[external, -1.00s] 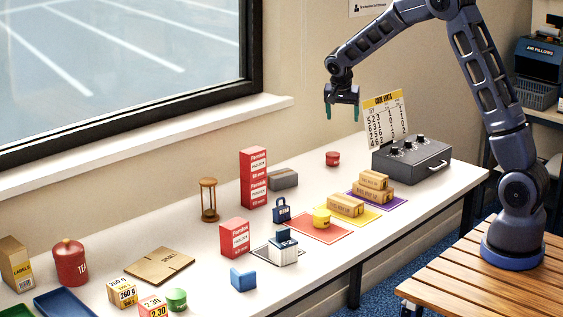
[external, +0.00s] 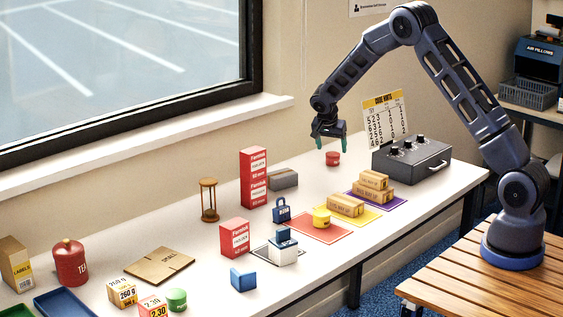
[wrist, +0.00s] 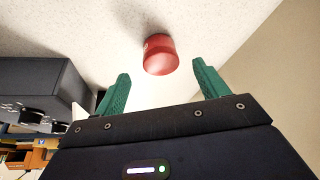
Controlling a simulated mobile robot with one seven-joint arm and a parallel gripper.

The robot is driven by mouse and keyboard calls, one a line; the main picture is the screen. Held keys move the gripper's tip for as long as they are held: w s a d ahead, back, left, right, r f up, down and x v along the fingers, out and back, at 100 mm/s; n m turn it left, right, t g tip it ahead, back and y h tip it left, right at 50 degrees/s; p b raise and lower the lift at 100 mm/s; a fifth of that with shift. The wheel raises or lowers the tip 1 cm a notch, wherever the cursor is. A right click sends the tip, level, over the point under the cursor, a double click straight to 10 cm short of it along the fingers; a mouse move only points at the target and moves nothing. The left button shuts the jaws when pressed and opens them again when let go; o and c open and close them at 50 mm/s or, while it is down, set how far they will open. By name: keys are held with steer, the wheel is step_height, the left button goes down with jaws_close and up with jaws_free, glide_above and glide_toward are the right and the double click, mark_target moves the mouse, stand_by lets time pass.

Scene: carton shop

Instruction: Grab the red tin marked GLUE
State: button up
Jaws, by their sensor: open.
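A small round red tin (external: 333,158) stands on the white table near the wall, left of the grey box with knobs. No lettering on it can be read. It also shows in the wrist view (wrist: 161,54), ahead of the fingertips and between their lines. My gripper (external: 331,144) is above the tin in the external view, pointing down, its green fingers spread. In the wrist view my gripper (wrist: 162,72) is open and empty, with the tin apart from both fingers.
The grey box with knobs (external: 412,158) stands right of the tin, with a code sheet (external: 385,118) behind it. A grey block (external: 283,179) and a tall red carton (external: 253,178) stand to the left. Stacked brown cartons (external: 372,184) are in front. The table around the tin is clear.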

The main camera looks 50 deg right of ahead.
mark_target(333, 154)
steer(key=shift+x, duration=2.75)
steer(key=shift+w, duration=0.1)
steer(key=c, duration=1.1)
